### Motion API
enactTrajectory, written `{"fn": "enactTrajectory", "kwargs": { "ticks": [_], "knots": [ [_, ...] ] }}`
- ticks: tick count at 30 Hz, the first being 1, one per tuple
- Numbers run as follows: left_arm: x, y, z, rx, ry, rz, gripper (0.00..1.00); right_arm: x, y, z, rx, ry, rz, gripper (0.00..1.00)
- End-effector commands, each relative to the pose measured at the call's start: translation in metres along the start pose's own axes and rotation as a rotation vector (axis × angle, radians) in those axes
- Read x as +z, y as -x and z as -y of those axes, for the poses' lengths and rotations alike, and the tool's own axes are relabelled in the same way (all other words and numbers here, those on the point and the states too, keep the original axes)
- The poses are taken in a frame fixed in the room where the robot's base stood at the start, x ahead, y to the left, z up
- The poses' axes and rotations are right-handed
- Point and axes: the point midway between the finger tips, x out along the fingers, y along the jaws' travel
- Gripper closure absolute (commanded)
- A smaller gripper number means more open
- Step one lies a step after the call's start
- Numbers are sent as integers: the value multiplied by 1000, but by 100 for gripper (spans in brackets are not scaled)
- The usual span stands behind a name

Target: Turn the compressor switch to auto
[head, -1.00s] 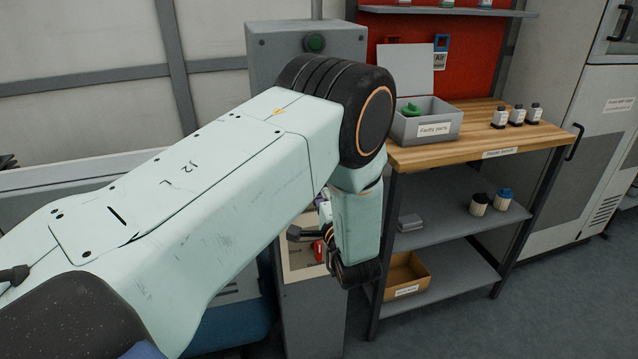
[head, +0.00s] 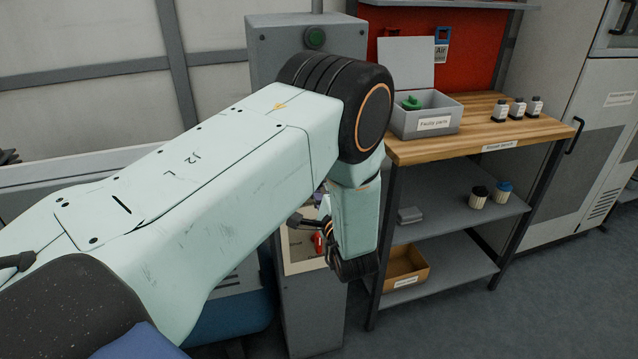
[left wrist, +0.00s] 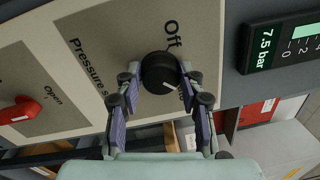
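The compressor switch is a round black knob (left wrist: 160,72) with a pale pointer mark, on a beige panel (left wrist: 100,50) in the left wrist view. The word Off stands above it in that view, and the mark points to the lower right, away from Off. Lettering starting "Pressure s" is to its left; the auto label is not readable. My left gripper (left wrist: 159,75) is open, with one fingertip on each side of the knob; I cannot tell whether they touch it. In the head view my left arm hides the knob. My right gripper is not in view.
A red handle (left wrist: 18,110) marked Open sits left on the panel. A display (left wrist: 285,45) reads 7.5 bar at right. A wooden-topped bench (head: 470,140) with a parts box (head: 428,115) stands close right of my arm.

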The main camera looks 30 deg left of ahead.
Motion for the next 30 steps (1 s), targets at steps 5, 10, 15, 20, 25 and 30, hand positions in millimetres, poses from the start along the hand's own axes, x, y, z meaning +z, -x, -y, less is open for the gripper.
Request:
{"fn": "enactTrajectory", "kwargs": {
  "ticks": [5,10,15,20,25,30],
  "knots": [
    [0,-1,3,-6,5,2,47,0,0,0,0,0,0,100],
    [0,-1,2,-3,3,1,39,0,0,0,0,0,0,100],
    [0,0,1,-2,2,1,39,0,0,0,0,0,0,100],
    [-1,10,1,-2,1,-2,39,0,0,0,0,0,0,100],
    [-2,37,2,-4,-1,-5,39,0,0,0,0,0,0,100],
    [-1,61,2,-5,2,-3,39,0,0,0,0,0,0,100]
  ]
}}
